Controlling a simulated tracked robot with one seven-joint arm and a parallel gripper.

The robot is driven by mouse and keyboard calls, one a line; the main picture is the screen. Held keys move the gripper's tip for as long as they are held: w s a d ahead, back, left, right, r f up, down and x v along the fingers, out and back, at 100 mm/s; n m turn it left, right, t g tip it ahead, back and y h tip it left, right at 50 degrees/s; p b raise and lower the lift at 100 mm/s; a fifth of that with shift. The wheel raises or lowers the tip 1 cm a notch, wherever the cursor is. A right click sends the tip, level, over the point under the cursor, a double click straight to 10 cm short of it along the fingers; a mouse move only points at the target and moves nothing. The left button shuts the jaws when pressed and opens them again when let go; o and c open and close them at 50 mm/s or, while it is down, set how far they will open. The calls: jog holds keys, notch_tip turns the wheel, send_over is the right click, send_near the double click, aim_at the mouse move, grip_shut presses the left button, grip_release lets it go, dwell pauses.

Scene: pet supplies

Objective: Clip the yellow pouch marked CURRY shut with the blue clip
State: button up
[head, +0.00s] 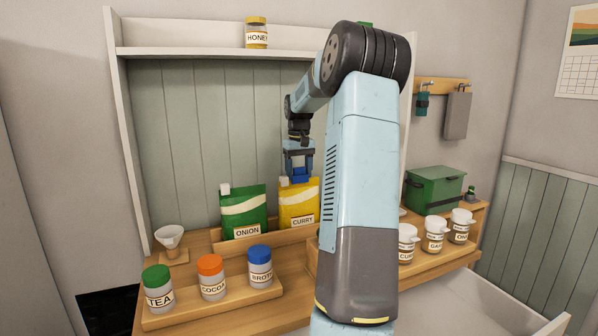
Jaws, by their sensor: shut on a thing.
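The yellow pouch marked CURRY (299,207) stands upright in a wooden holder, with a white curved band across it. My gripper (299,168) points down right above the pouch's top edge. It is shut on the blue clip (299,179), which is at the pouch's top edge. I cannot tell whether the clip is around the pouch's top or just in front of or above it. My arm stands in front of the area to the right of the pouch and hides it.
A green ONION pouch (243,211) stands close on the left. TEA (157,291), COCOA (212,280) and BROTH (260,269) jars stand on a front rack. A HONEY jar (256,34) is on the shelf. A green box (433,188) and labelled jars (433,236) are at right.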

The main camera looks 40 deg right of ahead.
jog(key=o, duration=1.1)
jog(key=shift+r, duration=0.1)
notch_tip(320, 180, up, 14)
jog(key=shift+f, duration=0.25)
